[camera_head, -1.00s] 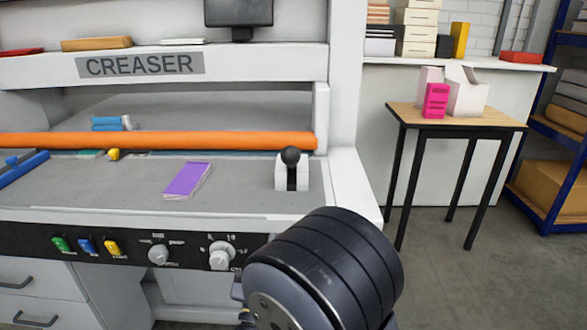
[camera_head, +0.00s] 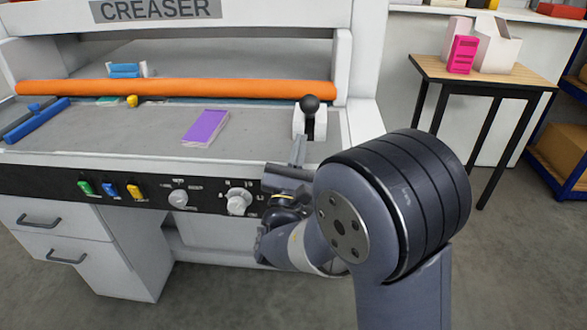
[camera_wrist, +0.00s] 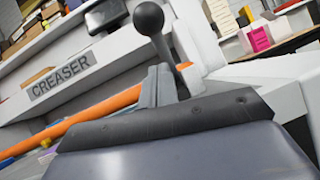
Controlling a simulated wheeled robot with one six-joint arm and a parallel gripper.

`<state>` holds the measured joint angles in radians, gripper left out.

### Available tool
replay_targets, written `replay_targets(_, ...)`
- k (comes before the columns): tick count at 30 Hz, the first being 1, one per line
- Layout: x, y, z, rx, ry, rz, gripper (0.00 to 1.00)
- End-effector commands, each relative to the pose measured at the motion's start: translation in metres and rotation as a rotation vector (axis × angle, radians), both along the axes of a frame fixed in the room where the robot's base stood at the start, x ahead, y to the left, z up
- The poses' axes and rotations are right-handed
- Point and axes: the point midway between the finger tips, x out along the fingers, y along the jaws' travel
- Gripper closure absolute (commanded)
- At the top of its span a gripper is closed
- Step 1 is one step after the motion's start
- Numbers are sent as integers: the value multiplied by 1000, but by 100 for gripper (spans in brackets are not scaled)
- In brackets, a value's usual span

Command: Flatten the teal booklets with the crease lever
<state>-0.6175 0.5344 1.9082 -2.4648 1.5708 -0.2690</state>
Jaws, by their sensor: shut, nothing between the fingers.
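The crease lever (camera_head: 310,104) has a black ball knob and stands upright in a white bracket at the right end of the creaser bed. It also shows in the wrist view (camera_wrist: 149,19), knob up and tilted by the camera angle. My gripper (camera_head: 299,148) is shut and empty, in front of and below the lever at the bed's front edge. Its fingers also show in the wrist view (camera_wrist: 158,80), overlapping the lever's lower part; contact cannot be told. A small teal piece (camera_head: 108,100), perhaps a booklet, lies mostly hidden beneath the orange bar.
The orange bar (camera_head: 180,88) spans the creaser bed (camera_head: 120,135). A purple booklet (camera_head: 206,127) lies mid-bed, and blue rolls (camera_head: 38,120) lie at left. A yellow knob (camera_head: 132,101) sits by the bar. A side table (camera_head: 485,75) at right holds a pink box (camera_head: 461,54).

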Motion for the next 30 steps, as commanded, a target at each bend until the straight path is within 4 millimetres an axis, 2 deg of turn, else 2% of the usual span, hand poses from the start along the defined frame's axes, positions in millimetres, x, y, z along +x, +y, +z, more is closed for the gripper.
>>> replay_targets(1,1,-2,12,4,-4,0,100)
replay_targets(7,6,-6,32,2,-1,1,100)
replay_targets(23,7,-6,37,1,4,2,100)
replay_targets(30,7,5,49,3,50,3,100)
